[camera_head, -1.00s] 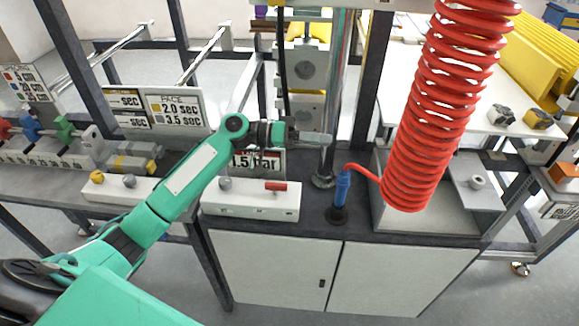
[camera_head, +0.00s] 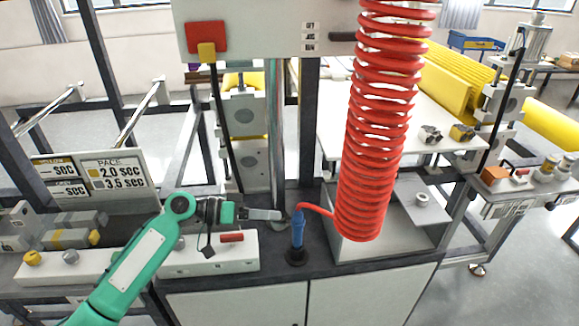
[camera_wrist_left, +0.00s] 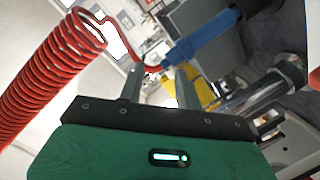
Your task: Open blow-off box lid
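The blow-off box (camera_head: 375,248) is a grey box on the dark bench top, partly hidden behind the red coiled hose. A grey plate with a round knob (camera_head: 422,200) lies at its right side and looks like the lid; I cannot tell how it sits on the box. My left gripper (camera_head: 280,215) is left of the box, beside the upright blue air nozzle (camera_head: 298,232). In the left wrist view its two fingers (camera_wrist_left: 158,88) stand apart with nothing clearly between them. The blue nozzle (camera_wrist_left: 205,38) is just beyond the tips. My right gripper is out of view.
The red coiled hose (camera_head: 375,130) hangs in front of the box and joins the nozzle. A metal post (camera_head: 277,120) stands behind the gripper. Several machine parts stand at the far right.

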